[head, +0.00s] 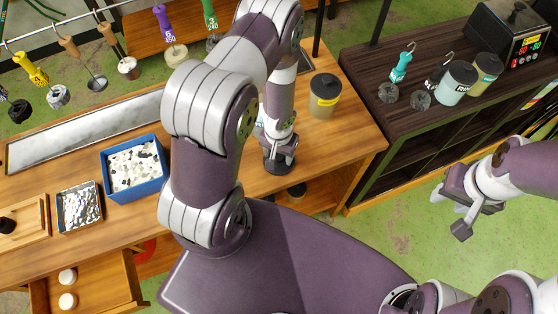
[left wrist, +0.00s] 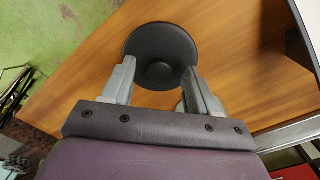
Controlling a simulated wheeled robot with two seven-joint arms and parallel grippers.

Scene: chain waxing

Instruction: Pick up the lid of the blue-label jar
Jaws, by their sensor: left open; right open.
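A dark round lid (left wrist: 160,57) with a raised middle shows in the left wrist view, over the wooden table top. My left gripper (left wrist: 158,85) is open, with one finger at each side of the lid's near part. Contact cannot be told. In the head view the left gripper (head: 282,147) points down at the dark lid (head: 277,166) near the table's front edge. A pale jar with a bit of blue (head: 259,124) shows just behind my left arm, mostly hidden. My right gripper (head: 462,203) is open and empty, out over the floor at the right.
A yellow-label jar (head: 324,98) stands on the table right of the left gripper. A dark shelf unit (head: 400,120) with jars stands at the right. Tools hang at the back left.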

